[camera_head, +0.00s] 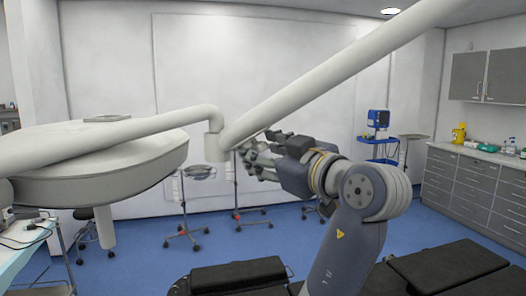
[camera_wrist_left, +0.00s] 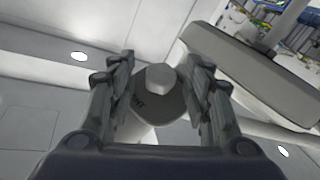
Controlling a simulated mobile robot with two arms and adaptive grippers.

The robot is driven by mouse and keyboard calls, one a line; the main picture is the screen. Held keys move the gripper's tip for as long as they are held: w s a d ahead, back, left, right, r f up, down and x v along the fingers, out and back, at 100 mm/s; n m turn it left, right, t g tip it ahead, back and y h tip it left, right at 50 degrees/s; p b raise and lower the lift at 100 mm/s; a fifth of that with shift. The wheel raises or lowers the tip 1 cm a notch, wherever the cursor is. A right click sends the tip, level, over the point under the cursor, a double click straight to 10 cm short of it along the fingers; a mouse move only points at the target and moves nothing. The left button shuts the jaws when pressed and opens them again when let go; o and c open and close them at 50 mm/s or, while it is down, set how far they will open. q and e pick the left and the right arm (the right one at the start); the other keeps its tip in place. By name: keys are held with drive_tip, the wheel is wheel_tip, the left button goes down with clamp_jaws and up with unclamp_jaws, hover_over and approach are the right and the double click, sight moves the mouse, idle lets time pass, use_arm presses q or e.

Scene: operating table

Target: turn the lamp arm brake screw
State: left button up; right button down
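The lamp arm joint (camera_head: 214,147) is a white vertical cylinder in the head view, where the thin curved lamp arm meets the thick slanted boom (camera_head: 320,75). In the left wrist view a light grey knob (camera_wrist_left: 160,77), which looks like the brake screw, sits on a dark grey rounded cap (camera_wrist_left: 158,108) with partly readable lettering. My left gripper (camera_head: 257,155) is just right of the joint in the head view, pointing left at it. In the wrist view its fingers (camera_wrist_left: 160,61) are apart, one on each side of the knob, with visible gaps. My right gripper is not in view.
The large round lamp head (camera_head: 110,170) hangs at the left. Black table pads (camera_head: 240,275) lie at the bottom. Wheeled stands (camera_head: 183,215) and a blue device cart (camera_head: 377,140) stand behind. Grey cabinets (camera_head: 470,185) line the right wall.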

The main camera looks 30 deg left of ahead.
use_arm(q)
drive_tip(key=shift+a, duration=0.1)
drive_tip(key=c, duration=0.9)
drive_tip(key=shift+w+g, duration=0.1)
drive_tip(key=shift+g, duration=0.3)
drive_tip(key=n+g+p, duration=0.1)
drive_tip(key=g, duration=0.1)
drive_tip(key=n+g+p, duration=0.1)
drive_tip(key=g, duration=0.2)
drive_tip(key=g+p, duration=0.1)
drive_tip(key=g, duration=0.2)
drive_tip(key=shift+w+r+n, duration=0.3)
drive_tip(key=shift+w+n, duration=0.1)
drive_tip(key=shift+w+f+n+g+h+p, duration=0.15)
drive_tip(key=shift+n+g+h+p, duration=0.25)
drive_tip(key=shift+g+p, duration=0.8)
drive_tip(key=shift+w+f+n+g+h+p, duration=0.1)
drive_tip(key=shift+n+g+h+p, duration=0.3)
drive_tip(key=shift+g+p, duration=0.75)
drive_tip(key=shift+f+g+b, duration=0.1)
drive_tip(key=shift+g+b, duration=0.2)
drive_tip(key=shift+g, duration=0.15)
